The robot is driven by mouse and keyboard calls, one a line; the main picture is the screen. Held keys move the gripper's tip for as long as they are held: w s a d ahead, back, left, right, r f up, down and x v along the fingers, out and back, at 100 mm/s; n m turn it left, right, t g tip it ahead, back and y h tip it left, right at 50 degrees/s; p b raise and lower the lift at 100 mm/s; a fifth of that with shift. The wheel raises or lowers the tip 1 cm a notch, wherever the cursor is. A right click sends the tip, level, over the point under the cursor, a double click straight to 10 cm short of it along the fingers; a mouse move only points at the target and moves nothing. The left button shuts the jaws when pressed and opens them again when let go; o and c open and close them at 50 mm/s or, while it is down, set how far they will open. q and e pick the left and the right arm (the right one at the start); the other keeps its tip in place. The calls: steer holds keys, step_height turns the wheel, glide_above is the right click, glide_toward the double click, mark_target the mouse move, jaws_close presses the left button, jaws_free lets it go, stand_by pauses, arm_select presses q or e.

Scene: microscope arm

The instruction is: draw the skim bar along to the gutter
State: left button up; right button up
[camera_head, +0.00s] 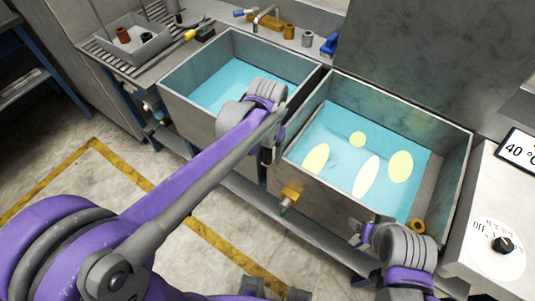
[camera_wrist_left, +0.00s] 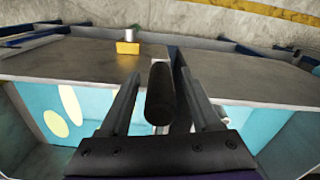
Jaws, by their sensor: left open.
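The right tank (camera_head: 463,160) holds blue liquid with several pale yellow patches (camera_head: 367,177) on it. A brownish strip at its right side (camera_head: 430,185) looks like the gutter. My left gripper (camera_head: 268,152) is over the wall between the two tanks, pointing down. In the left wrist view its fingers (camera_wrist_left: 163,105) are open, with a dark rounded upright handle (camera_wrist_left: 160,92) between them, apparently the skim bar's. I cannot tell whether they touch it. The arm hides most of the bar in the head view. My right gripper (camera_head: 362,235) is by the right tank's front; its jaws are unclear.
The left tank (camera_head: 190,68) also holds blue liquid. A brass valve (camera_head: 290,193) sticks out of the right tank's front. A control panel (camera_head: 497,235) is at the right. The floor in front is free.

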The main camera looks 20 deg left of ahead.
arm_select(q)
steer(key=shift+f, duration=0.3)
jaws_close()
stand_by(1.3)
